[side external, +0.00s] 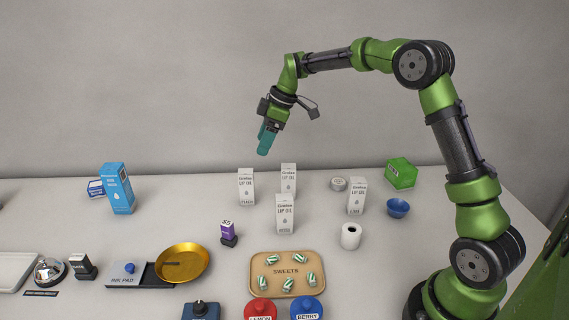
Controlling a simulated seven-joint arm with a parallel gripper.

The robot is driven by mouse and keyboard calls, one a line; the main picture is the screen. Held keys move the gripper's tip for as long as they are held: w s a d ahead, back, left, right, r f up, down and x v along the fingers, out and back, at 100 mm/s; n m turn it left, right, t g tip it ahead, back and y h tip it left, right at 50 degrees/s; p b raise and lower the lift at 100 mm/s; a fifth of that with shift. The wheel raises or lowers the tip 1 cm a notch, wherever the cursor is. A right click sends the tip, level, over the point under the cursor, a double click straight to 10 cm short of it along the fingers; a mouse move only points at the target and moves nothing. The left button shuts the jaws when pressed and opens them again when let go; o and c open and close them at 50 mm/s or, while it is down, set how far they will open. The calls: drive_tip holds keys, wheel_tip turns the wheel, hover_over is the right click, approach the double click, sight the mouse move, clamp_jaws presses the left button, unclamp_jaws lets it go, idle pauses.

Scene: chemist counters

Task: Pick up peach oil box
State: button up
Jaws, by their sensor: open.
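Several white boxes labelled lip oil stand upright on the counter. The left one (246,187) has small flavour print that looks like peach, though it is too small to be sure. Another lip oil box (288,177) stands at the back, partly hidden by a box (284,214) in front of it. One more lip oil box (357,197) stands to the right. My gripper (264,149), with teal fingers, is open and hangs in the air above the left boxes, pointing down and touching nothing.
A purple price block (228,232) stands front-left of the boxes. A white roll (351,236), a blue bowl (398,208), a round tin (338,184) and a green box (401,173) are to the right. A sweets tray (287,259) and a gold pan (182,262) lie in front.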

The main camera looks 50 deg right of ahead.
sight(251, 172)
drive_tip(key=x, duration=1)
drive_tip(key=shift+a+f, duration=0.1)
drive_tip(key=shift+f, duration=0.2)
drive_tip(key=shift+x, duration=2.65)
drive_tip(key=shift+w, duration=0.1)
drive_tip(key=shift+c, duration=0.3)
drive_tip(key=c, duration=1)
drive_tip(key=shift+r, duration=0.1)
